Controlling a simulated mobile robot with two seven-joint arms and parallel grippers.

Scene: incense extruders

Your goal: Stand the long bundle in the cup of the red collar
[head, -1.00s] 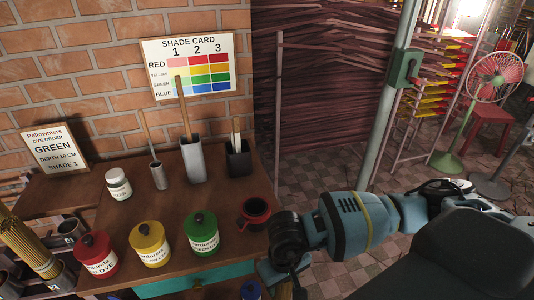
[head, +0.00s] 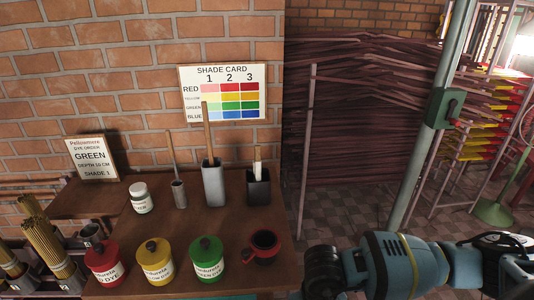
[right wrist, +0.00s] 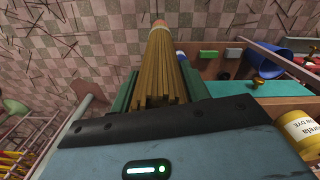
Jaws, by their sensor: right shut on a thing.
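My right gripper (right wrist: 160,88) is shut on a long bundle of tan sticks (right wrist: 158,72), which runs away from the jaws over the floor in the right wrist view. The bundle's far end looks pinkish. In the head view my right arm comes in at lower right, with gripper and bundle below the frame. Metal cups stand at far left; two hold stick bundles (head: 36,228), and another cup (head: 92,234) shows its dark mouth. I cannot make out a red collar on any of them. My left gripper is not in view.
The table (head: 150,226) holds red (head: 104,264), yellow (head: 153,262) and green (head: 206,260) dye tins, a white jar (head: 140,198) and stick holders. A blue cup (right wrist: 272,64) and a teal drawer front (right wrist: 225,88) show right of the bundle.

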